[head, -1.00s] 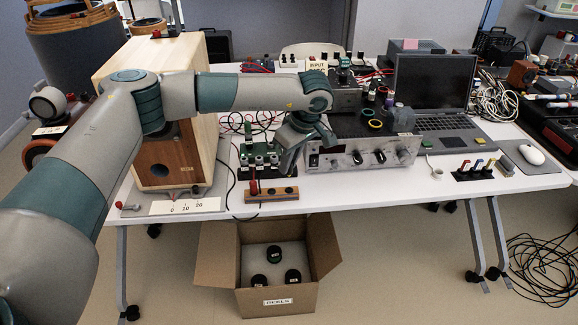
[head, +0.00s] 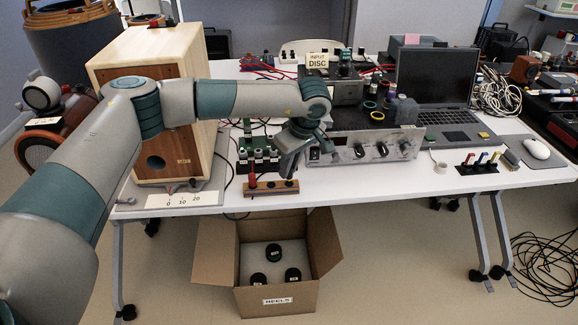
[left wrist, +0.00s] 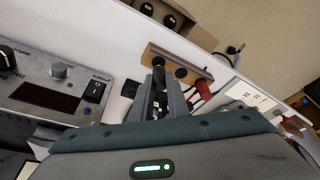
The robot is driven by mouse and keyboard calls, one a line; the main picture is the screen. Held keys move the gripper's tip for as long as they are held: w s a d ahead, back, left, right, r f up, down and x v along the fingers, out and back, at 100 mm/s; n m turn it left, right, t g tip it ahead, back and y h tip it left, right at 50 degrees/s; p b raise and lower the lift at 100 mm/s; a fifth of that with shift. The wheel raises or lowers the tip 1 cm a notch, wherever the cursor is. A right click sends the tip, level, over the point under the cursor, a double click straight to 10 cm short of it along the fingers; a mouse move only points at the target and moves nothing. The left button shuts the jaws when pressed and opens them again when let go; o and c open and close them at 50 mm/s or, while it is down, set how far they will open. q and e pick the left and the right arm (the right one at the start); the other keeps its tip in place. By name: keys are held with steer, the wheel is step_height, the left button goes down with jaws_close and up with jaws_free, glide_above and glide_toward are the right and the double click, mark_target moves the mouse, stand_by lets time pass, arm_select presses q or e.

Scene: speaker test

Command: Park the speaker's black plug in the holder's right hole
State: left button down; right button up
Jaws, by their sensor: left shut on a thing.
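The wooden holder (head: 271,189) lies at the table's front edge, with a red plug (head: 252,181) standing in its left hole. My left gripper (head: 288,174) points down just above and behind the holder's right end. In the left wrist view, its two fingers (left wrist: 160,98) are shut on a dark piece, the black plug (left wrist: 159,92), mostly hidden between them. The holder (left wrist: 198,66) lies just beyond the fingertips there; its middle and right holes look empty. I cannot tell if the plug touches the holder. The wooden speaker (head: 165,125) stands to the left. My right gripper is out of view.
The silver amplifier (head: 345,150) stands close to the right of my gripper. A green terminal board (head: 257,158) with cables is behind the holder. A cardboard box (head: 225,268) with several black pieces sits on the floor below. A white scale strip (head: 184,200) lies left.

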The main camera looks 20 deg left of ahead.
arm_select(q)
steer(key=shift+f+b, duration=0.2)
steer(key=shift+b, duration=0.1)
stand_by(0.9)
stand_by(0.9)
steer(key=shift+f+b, duration=0.85)
steer(key=shift+f, duration=0.05)
stand_by(0.6)
steer(key=c, duration=1.6)
jaws_free()
steer(key=shift+c, duration=0.2)
steer(key=shift+r, duration=0.1)
steer(key=shift+r+p, duration=1.75)
steer(key=shift+r, duration=2)
